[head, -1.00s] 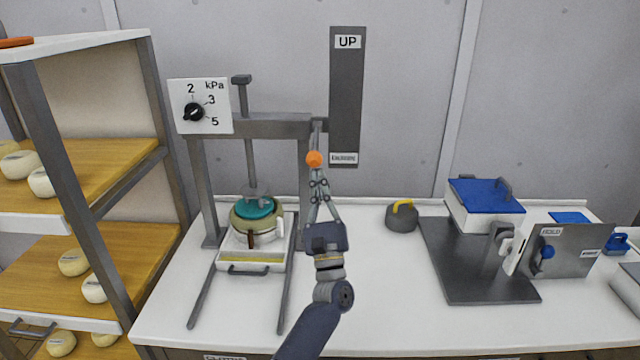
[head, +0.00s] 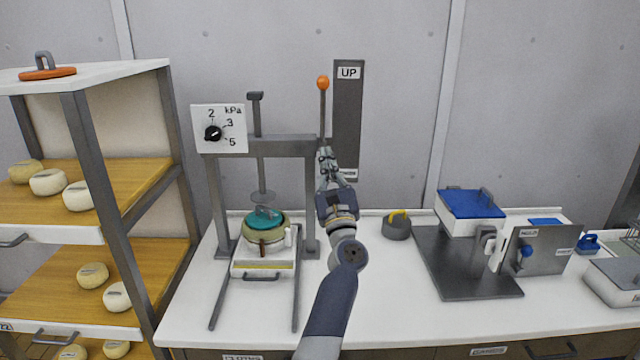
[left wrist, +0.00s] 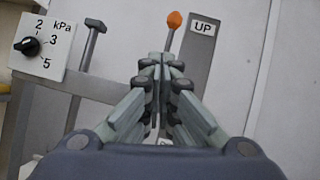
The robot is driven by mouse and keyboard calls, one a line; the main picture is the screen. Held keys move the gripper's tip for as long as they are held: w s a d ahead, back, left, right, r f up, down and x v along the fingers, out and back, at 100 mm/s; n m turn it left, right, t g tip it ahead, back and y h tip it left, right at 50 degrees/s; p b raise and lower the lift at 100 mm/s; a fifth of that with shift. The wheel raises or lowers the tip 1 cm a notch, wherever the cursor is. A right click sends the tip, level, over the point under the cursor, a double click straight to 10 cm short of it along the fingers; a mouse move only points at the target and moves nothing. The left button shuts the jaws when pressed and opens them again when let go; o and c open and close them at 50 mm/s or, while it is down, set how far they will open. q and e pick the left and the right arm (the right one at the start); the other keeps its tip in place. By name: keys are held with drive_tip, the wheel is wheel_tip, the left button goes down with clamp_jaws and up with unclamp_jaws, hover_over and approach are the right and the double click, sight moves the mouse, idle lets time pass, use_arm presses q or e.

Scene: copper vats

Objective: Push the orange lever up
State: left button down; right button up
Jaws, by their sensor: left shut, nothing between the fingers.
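The orange lever (head: 323,83) stands upright on the press frame, its orange knob high beside the grey plate marked UP (head: 348,100). It also shows in the left wrist view (left wrist: 174,20), just beyond my fingertips. My left gripper (head: 325,152) is shut and empty, in front of the lower part of the lever's rod and below the knob. In the left wrist view its fingertips (left wrist: 161,62) are together. I cannot tell whether they touch the rod. My right gripper is not in view.
A cheese shelf (head: 150,70) is at left. A grey weight (head: 397,229) and blue-lidded box (head: 470,204) stand to the right.

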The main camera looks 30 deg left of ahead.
use_arm(q)
wheel_tip(320, 180, up, 3)
drive_tip(key=w, duration=0.1)
drive_tip(key=b, duration=0.2)
approach(326, 79)
drive_tip(key=shift+m+g+h, duration=0.3)
drive_tip(key=shift+g+h, duration=0.1)
drive_tip(key=shift+h, duration=0.2)
drive_tip(key=p+x, duration=0.1)
drive_tip(key=x, duration=0.2)
drive_tip(key=r+p+x, duration=0.1)
drive_tip(key=p+x, duration=0.1)
drive_tip(key=x, duration=0.1)
drive_tip(key=shift+r, duration=0.15)
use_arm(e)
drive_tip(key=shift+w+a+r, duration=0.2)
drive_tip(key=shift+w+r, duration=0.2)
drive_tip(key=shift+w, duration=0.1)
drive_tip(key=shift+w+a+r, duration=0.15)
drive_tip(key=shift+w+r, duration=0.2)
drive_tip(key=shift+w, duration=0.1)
